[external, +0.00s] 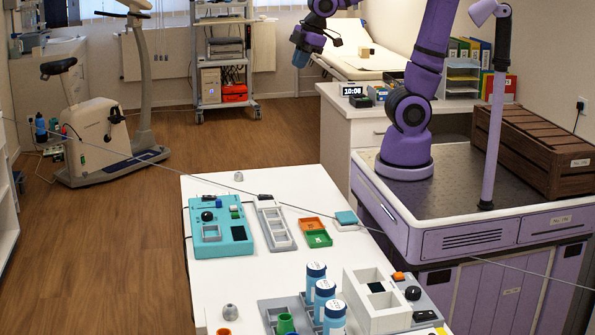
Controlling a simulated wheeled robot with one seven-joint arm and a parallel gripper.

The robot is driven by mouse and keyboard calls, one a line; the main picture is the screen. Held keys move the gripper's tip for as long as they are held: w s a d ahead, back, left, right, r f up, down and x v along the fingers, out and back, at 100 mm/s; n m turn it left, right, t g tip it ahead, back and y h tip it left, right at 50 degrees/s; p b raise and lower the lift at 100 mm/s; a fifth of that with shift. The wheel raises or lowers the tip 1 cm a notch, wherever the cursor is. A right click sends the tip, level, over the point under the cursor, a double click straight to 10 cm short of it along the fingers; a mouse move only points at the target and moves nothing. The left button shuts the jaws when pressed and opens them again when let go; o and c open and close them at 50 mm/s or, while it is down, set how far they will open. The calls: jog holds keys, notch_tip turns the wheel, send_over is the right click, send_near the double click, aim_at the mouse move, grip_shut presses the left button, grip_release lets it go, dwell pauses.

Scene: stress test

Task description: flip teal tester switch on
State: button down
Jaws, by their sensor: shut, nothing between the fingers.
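The teal tester (222,243) is a flat box on the white table, left of centre. Its top carries a black round knob, a small green part, a dark panel and a pale square recess. A small black part stands at its back edge. Which part is the switch, and its position, is too small to tell. My gripper (300,60) hangs high at the top of the picture, pointing down, well away from the tester. It is shut and empty. The purple arm rises from its base at the right; its upper part is cut off by the frame.
A grey tray (273,230) and orange and green bins (318,239) stand right of the tester. A thin line crosses the picture diagonally.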

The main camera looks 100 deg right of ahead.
jog(key=w+d+f+n+g, duration=0.1)
jog(key=w+f+n, duration=0.1)
jog(key=w, duration=0.3)
jog(key=w+d+f+n, duration=0.2)
jog(key=w+f, duration=0.1)
jog(key=w, duration=0.1)
jog(key=n+g, duration=0.2)
jog(key=n, duration=0.7)
send_over(206, 196)
jog(key=s, duration=0.2)
notch_tip(206, 196, down, 24)
jog(key=shift+y, duration=0.4)
jog(key=f, duration=0.4)
jog(key=w+f, duration=0.1)
jog(key=f, duration=0.8)
jog(key=shift+w+f, duration=0.35)
jog(key=shift+w, duration=0.05)
